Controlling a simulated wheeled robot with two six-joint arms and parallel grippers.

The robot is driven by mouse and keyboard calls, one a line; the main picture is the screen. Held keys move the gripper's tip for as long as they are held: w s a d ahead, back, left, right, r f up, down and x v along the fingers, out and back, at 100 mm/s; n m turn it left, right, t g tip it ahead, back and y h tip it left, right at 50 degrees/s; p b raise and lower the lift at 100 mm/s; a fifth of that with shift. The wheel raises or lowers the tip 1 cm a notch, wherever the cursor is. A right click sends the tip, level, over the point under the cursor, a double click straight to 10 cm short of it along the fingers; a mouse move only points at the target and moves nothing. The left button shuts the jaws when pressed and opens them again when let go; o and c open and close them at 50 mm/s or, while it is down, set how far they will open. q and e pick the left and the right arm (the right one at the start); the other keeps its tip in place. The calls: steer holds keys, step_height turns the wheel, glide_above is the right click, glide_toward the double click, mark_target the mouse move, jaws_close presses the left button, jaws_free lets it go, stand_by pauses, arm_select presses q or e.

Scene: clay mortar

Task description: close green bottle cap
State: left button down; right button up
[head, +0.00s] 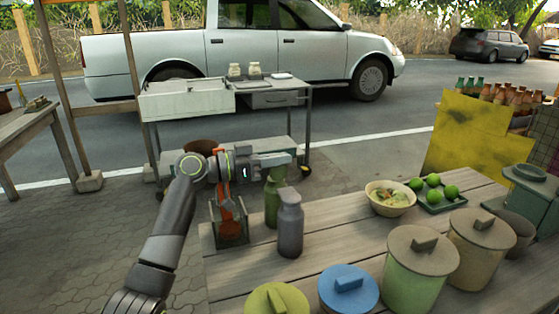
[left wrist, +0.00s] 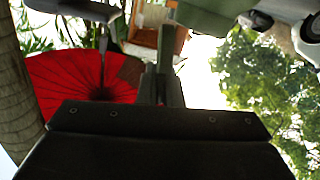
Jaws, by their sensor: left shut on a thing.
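A green bottle (head: 271,203) stands upright near the left end of the wooden table, behind a grey-purple bottle (head: 290,228) that partly covers it. My left gripper (head: 277,162) reaches in from the left, level, at the top of the green bottle. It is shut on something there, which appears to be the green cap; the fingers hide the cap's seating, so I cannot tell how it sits. In the left wrist view the gripper's fingers (left wrist: 161,88) are close together, and the bottle is not clearly visible. My right gripper is not in view.
A wooden box holding orange-handled utensils (head: 229,222) stands left of the bottles. A soup bowl (head: 390,197), a tray of limes (head: 441,200) and several lidded canisters (head: 420,267) fill the right and front. Bare planks (head: 330,228) lie right of the grey bottle.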

arm_select(q)
steer(key=shift+w+a+f+n, duration=0.15)
steer(key=shift+w+n, duration=0.15)
steer(key=shift+n, duration=0.25)
steer(key=shift+w+a+r+n, duration=0.1)
steer(key=shift+w+n, duration=0.15)
steer(key=shift+n, duration=0.3)
steer(key=shift+w+f+n, duration=0.1)
steer(key=shift+n, duration=0.2)
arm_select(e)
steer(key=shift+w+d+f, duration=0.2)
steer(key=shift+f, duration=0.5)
arm_select(q)
steer(key=c, duration=1.6)
jaws_free()
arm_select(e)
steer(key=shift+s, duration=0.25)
arm_select(q)
steer(key=shift+r+p, duration=0.45)
steer(key=shift+r, duration=4.55)
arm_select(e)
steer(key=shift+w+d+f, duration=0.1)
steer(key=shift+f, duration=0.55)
